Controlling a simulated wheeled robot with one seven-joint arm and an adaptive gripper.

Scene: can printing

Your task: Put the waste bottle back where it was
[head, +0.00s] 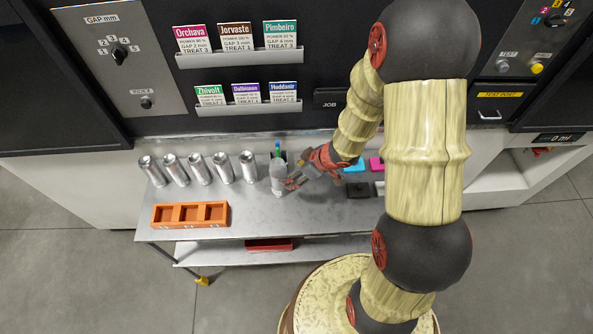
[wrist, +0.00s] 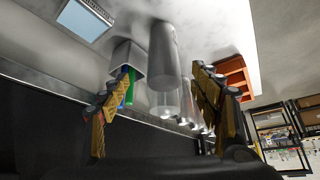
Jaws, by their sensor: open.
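The waste bottle, seemingly the pale grey bottle (head: 278,182), stands upright on the metal table, right of the row of cans. In the wrist view a grey cylinder with a clear end (wrist: 163,55), which looks like this bottle, lies between my fingers. My gripper (head: 294,179) is open, reaching in from the right close beside the bottle. In the wrist view the two fingers of my gripper (wrist: 155,110) are wide apart, with gaps visible on both sides of the bottle. Contact cannot be told for certain.
Several silver cans (head: 200,168) stand in a row to the left. An orange three-slot tray (head: 190,214) lies at the front left. A holder with blue and green pens (wrist: 129,60) stands close to the bottle. Cyan (head: 355,163) and pink (head: 376,163) blocks lie right of my gripper.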

